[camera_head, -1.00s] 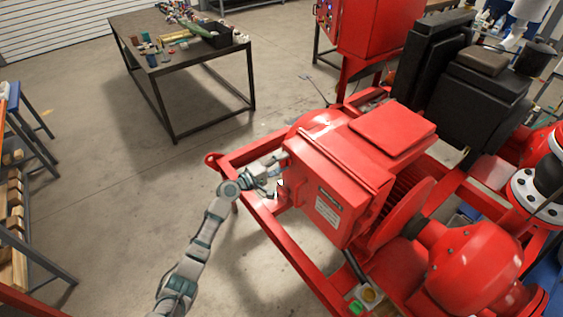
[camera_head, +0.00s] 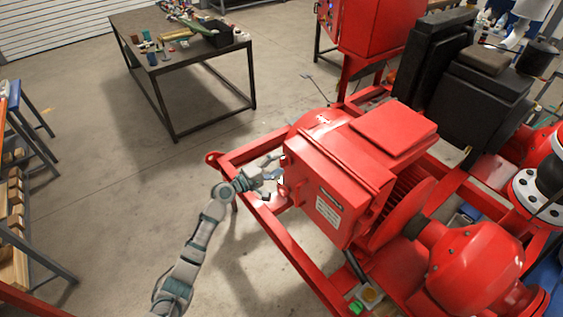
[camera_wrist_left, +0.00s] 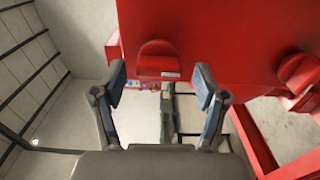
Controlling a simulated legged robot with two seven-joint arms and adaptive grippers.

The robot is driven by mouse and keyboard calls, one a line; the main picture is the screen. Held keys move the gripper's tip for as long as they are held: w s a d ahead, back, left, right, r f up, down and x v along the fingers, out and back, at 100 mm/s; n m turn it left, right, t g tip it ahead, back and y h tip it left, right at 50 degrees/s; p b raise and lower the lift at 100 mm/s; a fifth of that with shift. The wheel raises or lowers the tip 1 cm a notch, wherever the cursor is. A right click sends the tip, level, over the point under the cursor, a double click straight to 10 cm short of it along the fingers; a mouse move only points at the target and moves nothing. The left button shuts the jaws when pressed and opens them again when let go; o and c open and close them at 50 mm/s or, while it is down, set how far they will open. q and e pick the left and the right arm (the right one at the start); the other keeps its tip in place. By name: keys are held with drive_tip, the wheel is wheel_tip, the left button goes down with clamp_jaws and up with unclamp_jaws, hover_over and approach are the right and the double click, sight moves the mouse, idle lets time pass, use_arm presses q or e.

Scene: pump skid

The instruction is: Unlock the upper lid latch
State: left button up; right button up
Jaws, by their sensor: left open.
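The red box (camera_head: 335,180) with its lid stands on the pump skid in the head view. My left gripper (camera_head: 275,170) is at the box's left side, open and empty. In the left wrist view a rounded red latch-like tab (camera_wrist_left: 157,60) is on the red box face, ahead of and between the spread fingertips of my left gripper (camera_wrist_left: 160,80). No contact shows. A second similar red tab (camera_wrist_left: 298,72) is at the right edge. I cannot tell which tab is the upper latch. In the head view the latches are hidden or too small. My right gripper is not in view.
The red skid frame (camera_head: 290,242) runs below and in front of the box. A red motor or pump body (camera_head: 470,260) is at right, with black blocks (camera_head: 485,90) behind. A dark workbench (camera_head: 190,63) with several items stands at back left.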

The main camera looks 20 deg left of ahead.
use_arm(q)
drive_tip(key=v, duration=1)
drive_tip(key=shift+a, duration=0.2)
drive_tip(key=shift+d+f, duration=0.1)
